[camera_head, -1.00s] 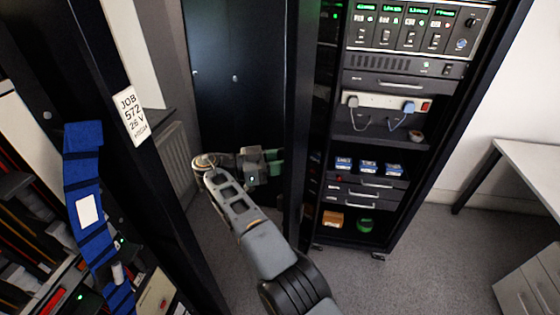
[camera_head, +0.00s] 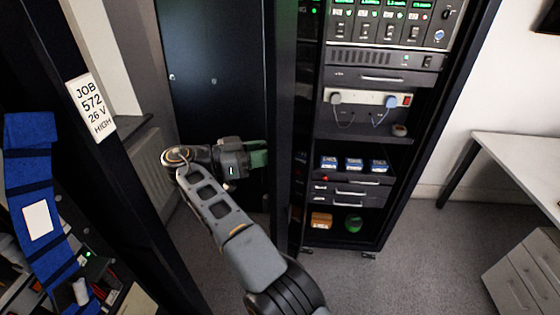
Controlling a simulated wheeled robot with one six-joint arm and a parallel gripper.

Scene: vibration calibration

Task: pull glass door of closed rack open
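The equipment rack (camera_head: 388,160) stands right of centre, with its shelves and lit instruments in plain view. A tall dark upright (camera_head: 283,120) stands along its left side. It looks like the frame of the glass door seen nearly edge-on, though the glass itself is hard to make out. A narrow strip beside it shows reflections or rack contents. My gripper (camera_head: 258,155), with green fingers, is just left of this upright, at about the height of the lower shelves. The fingertips are partly hidden against the dark frame. I cannot tell whether they grip anything.
A second dark rack frame with a JOB 572 sign (camera_head: 93,108) and a blue strap (camera_head: 32,190) fills the left. A dark cabinet (camera_head: 212,70) and a radiator (camera_head: 155,178) stand behind my gripper. A white desk (camera_head: 520,160) is at right. Grey floor is clear between.

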